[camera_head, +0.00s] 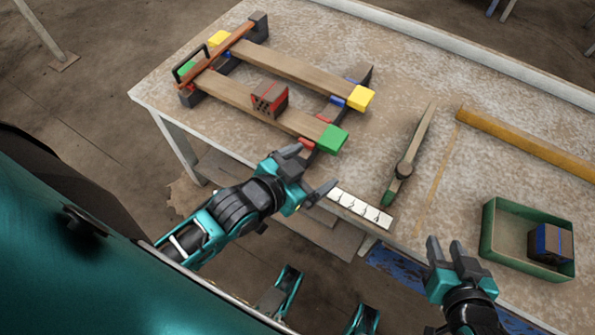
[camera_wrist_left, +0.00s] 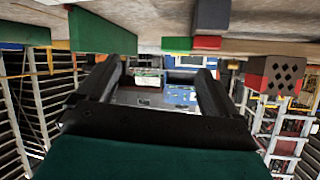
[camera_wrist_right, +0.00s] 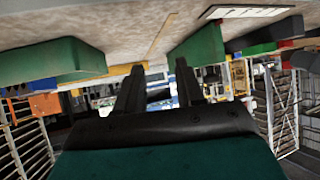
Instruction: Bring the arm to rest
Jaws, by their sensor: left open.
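My left gripper (camera_head: 308,172) is open and empty, over the table's front edge, apart from the wooden frame. Its spread fingers (camera_wrist_left: 155,88) show in the left wrist view with nothing between them. My right gripper (camera_head: 446,248) is at the lower right, left of the green tray; its fingers (camera_wrist_right: 158,88) are apart with nothing between them. A red-faced hollow brick (camera_head: 268,98) with dark holes sits on a plank of the frame; it also shows in the left wrist view (camera_wrist_left: 275,76). A dark brick with a blue face (camera_head: 546,241) lies in the green tray (camera_head: 489,229).
The table (camera_head: 340,60) carries a plank frame (camera_head: 290,66) with yellow and green end blocks. A green-tipped wooden tool (camera_head: 408,160), a long yellow bar (camera_head: 530,145) and a white marked strip (camera_head: 362,209) lie right of it. The table between frame and tool is clear.

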